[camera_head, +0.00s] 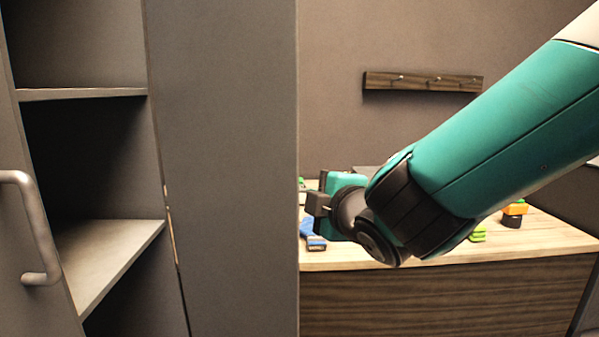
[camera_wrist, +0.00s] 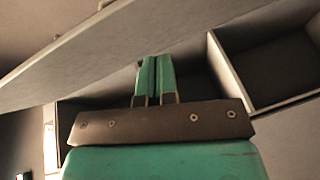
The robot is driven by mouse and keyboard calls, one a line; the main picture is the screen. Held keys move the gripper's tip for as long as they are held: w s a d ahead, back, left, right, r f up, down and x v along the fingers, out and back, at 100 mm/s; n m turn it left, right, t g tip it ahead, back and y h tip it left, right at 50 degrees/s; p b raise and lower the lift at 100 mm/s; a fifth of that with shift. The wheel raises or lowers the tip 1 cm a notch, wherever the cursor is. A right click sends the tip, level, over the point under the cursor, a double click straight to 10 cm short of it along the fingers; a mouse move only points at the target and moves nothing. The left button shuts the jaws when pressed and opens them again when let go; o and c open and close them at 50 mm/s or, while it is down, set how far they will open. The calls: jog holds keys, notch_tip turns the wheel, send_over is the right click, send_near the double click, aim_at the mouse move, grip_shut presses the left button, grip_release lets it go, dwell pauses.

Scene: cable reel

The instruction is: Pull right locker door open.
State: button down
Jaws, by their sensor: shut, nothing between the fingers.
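The locker (camera_head: 122,92) stands at the left in the head view, with open shelf compartments showing. A broad grey upright panel (camera_head: 225,150) borders them on the right and looks like the right door standing open; a thin bright slit runs along its left edge. My gripper (camera_head: 318,204) is just right of this panel's edge, and its fingertips are hard to make out there. In the wrist view my gripper's green fingers (camera_wrist: 155,75) are together and empty. A slanting grey panel (camera_wrist: 110,55) lies just beyond them, and the locker's compartments (camera_wrist: 268,65) show at right.
A metal handle (camera_head: 38,228) is on a grey door at the far left. A wooden table (camera_head: 450,300) with several small colored items stands behind my arm. A hook rack (camera_head: 422,82) hangs on the wall. Free floor is not visible.

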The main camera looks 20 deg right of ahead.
notch_tip(320, 180, up, 2)
jog(key=n+t, duration=0.2)
jog(key=n, duration=0.1)
jog(key=p, duration=0.8)
send_near(292, 160)
jog(key=w+a, duration=0.3)
jog(key=shift+w+d+r+p, duration=0.15)
jog(key=shift+w+d+p, duration=0.35)
jog(key=shift+w+d+r+p, duration=0.15)
jog(key=shift+w+d+p, duration=0.3)
jog(key=shift+w+d, duration=0.05)
jog(key=shift+w+d+f+y+p, duration=0.3)
jog(key=shift+w+d+y+p, duration=0.15)
jog(key=shift+w, duration=0.25)
